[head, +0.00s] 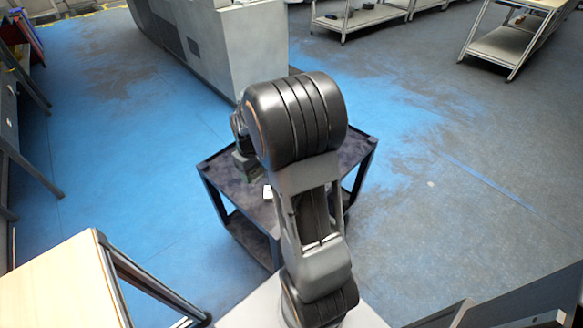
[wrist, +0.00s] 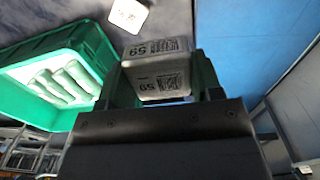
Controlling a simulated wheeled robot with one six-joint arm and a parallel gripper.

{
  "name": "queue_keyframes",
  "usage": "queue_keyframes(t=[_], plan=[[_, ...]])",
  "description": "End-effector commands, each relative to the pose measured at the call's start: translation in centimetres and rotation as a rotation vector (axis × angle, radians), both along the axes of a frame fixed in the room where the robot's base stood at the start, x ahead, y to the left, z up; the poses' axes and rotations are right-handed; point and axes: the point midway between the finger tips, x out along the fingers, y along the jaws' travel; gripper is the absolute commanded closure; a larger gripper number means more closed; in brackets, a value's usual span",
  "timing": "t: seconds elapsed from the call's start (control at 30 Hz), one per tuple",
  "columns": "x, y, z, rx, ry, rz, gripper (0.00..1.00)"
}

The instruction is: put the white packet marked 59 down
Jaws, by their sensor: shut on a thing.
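The white packet marked 59 (wrist: 156,52) is between the fingers of my gripper (wrist: 160,76) in the wrist view. Two of its faces show, each with a 59 and a dark printed code. My gripper is shut on it. The fingers stand on either side of the packet. A dark surface lies beyond it, but I cannot tell whether the packet touches it. In the head view my arm hides most of the gripper and the held packet.
A green crate (wrist: 35,58) with several pale rolls inside is left of the packet. Another white packet (wrist: 128,14) lies on the dark surface beyond. In the head view a dark cart (head: 222,178) stands under my arm, with a small white thing (head: 268,191) on it.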

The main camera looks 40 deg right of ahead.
Motion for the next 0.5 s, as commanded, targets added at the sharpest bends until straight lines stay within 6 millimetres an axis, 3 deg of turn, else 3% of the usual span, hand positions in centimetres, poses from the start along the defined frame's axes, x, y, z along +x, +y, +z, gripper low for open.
queue_keyframes(t=[0.03,0.27,0.37,0.5], plan=[[-0.2,-0.3,-1.5,-0.002,-0.004,0.004,0.73],[-0.5,-0.6,-2.7,-0.001,-0.001,0.023,0.73],[0.8,-0.6,-3.5,0.0,0.0,0.028,0.73],[4.2,-0.7,-5.0,0.0,0.002,0.03,0.73]])
